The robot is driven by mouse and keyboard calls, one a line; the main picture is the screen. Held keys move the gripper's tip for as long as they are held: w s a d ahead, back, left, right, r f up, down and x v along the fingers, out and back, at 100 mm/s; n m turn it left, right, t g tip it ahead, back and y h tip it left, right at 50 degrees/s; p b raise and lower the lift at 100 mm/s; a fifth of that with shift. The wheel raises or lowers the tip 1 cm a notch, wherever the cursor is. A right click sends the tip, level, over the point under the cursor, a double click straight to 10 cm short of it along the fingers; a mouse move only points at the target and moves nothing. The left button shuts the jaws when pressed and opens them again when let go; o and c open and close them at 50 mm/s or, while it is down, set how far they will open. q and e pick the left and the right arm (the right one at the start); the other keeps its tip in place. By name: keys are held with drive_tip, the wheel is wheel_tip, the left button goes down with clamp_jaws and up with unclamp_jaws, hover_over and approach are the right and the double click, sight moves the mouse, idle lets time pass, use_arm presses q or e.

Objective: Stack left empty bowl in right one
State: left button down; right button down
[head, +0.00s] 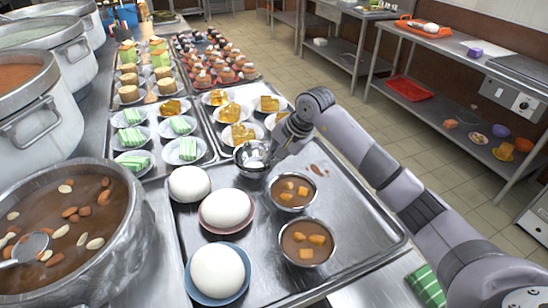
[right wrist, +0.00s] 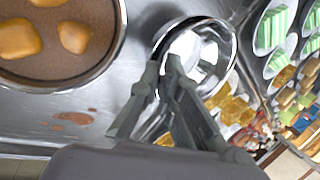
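A shiny empty metal bowl (head: 252,153) stands at the back of the near tray, behind the filled bowls. In the right wrist view, this bowl (right wrist: 207,45) shows its open inside, bright with reflections. My right gripper (head: 274,150) reaches it from the right in the head view. In the right wrist view, the fingertips of my right gripper (right wrist: 162,70) are close together at the bowl's near rim, with the rim seeming to be between them. A second empty bowl cannot be told apart; reflections and the fingers hide part of this spot. My left gripper is not in view.
Two metal bowls of brown congee (head: 293,191) (head: 307,242) stand on the near tray (head: 345,215). White buns (head: 226,208) on plates are to the left. Cake plates (head: 236,135) fill the tray behind. A large stockpot (head: 125,262) stands at the front left.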

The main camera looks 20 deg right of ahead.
drive_tip(key=shift+f+b, duration=0.25)
drive_tip(key=shift+b, duration=0.1)
drive_tip(key=c, duration=1.8)
unclamp_jaws()
drive_tip(key=shift+r+p, duration=0.45)
drive_tip(key=shift+r, duration=0.05)
drive_tip(key=b+v, duration=0.1)
drive_tip(key=v, duration=1)
drive_tip(key=shift+s+d+r, duration=0.15)
drive_tip(key=shift+s+r, duration=0.05)
drive_tip(key=shift+r, duration=0.05)
